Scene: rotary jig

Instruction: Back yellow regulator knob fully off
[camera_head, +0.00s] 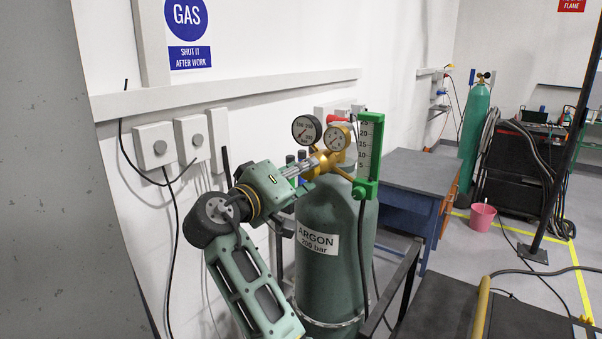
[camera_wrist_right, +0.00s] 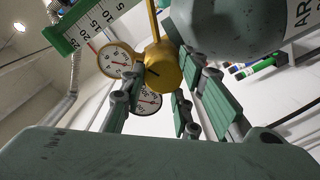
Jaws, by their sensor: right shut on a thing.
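The yellow regulator knob (camera_wrist_right: 160,75) faces the right wrist camera, with a dark mark on its face. My right gripper (camera_head: 310,166) reaches the regulator from the left, and its fingers stand on both sides of the knob and are shut on it. In the head view the gripper largely hides the knob. The brass regulator body (camera_head: 328,161) sits on top of the green argon cylinder (camera_head: 316,215). It carries two round gauges (camera_head: 307,129) and a green flow tube with a scale (camera_head: 369,150). My left gripper is not in view.
Wall boxes with hanging cables (camera_head: 155,146) are to the left of my arm. A grey-topped bench (camera_head: 420,170) stands behind the cylinder. A dark hose (camera_head: 363,250) hangs down the cylinder's front. A pink bucket (camera_head: 482,217) stands on the floor farther right.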

